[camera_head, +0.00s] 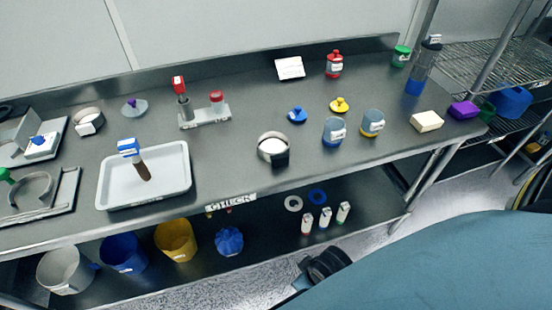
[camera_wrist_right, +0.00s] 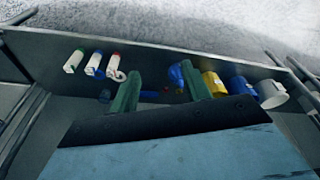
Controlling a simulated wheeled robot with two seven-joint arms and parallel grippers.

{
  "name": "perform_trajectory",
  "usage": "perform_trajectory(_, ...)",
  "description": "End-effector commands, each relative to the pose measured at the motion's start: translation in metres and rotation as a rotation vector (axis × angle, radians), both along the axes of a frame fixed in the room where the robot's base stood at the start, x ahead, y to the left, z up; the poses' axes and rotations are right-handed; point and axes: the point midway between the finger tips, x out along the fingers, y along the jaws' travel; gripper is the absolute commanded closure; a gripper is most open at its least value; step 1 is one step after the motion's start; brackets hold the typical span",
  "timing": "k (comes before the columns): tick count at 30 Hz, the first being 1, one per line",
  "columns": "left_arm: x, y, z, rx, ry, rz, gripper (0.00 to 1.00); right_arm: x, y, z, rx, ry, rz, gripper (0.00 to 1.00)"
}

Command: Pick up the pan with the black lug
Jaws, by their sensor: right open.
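A round metal pan (camera_head: 272,146) with a pale inside stands on the steel table, right of the white tray. A black lug (camera_head: 281,160) sticks out from its front side. A second round pan (camera_head: 89,119) stands at the table's left, with a dark part at its rim; I cannot tell whether that is a lug. My right gripper (camera_wrist_right: 160,72) shows two green fingers spread apart with nothing held between them. It faces the lower shelf, away from the pans, which are not in the right wrist view. My left gripper is not in view.
The white tray (camera_head: 112,197) holds a brown-and-blue tool. Blue (camera_head: 333,133) and yellow-banded (camera_head: 372,124) jars stand right of the lugged pan. Several buckets and small bottles are on the lower shelf (camera_head: 272,232). The table's front edge lies just before the pan.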

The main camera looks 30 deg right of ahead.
Motion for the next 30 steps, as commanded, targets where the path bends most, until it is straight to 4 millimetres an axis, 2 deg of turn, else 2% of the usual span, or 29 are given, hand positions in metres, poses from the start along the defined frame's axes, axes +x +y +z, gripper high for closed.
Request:
perform_trajectory(1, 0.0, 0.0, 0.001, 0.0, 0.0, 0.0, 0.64, 0.005, 0.0, 0.022, 0.0, -0.016, 0.0, 0.52)
perform_trajectory(7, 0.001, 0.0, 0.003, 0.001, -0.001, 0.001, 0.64, 0.022, -0.003, 0.094, -0.02, -0.091, 0.014, 0.52)
perform_trajectory(10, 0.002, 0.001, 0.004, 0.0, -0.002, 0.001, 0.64, 0.041, -0.007, 0.134, -0.055, -0.185, 0.04, 0.52)
perform_trajectory(11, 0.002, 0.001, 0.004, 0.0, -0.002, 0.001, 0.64, 0.051, -0.009, 0.148, -0.076, -0.233, 0.054, 0.52)
perform_trajectory(12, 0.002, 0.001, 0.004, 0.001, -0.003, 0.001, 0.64, 0.07, -0.012, 0.171, -0.114, -0.321, 0.082, 0.52)
perform_trajectory(15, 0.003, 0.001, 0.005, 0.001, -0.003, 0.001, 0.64, 0.116, -0.017, 0.216, -0.226, -0.543, 0.164, 0.52)
perform_trajectory(20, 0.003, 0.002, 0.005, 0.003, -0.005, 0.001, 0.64, 0.174, -0.015, 0.279, -0.409, -0.857, 0.306, 0.52)
perform_trajectory(23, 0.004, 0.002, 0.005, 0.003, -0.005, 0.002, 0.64, 0.206, -0.005, 0.323, -0.546, -1.062, 0.42, 0.52)
perform_trajectory(26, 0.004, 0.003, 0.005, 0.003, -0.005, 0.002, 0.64, 0.231, 0.015, 0.373, -0.72, -1.293, 0.572, 0.52)
perform_trajectory(27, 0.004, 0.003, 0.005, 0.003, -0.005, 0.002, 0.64, 0.238, 0.027, 0.393, -0.8, -1.391, 0.648, 0.52)
perform_trajectory(30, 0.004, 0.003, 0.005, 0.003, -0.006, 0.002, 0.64, 0.247, 0.063, 0.437, -1.016, -1.628, 0.863, 0.52)
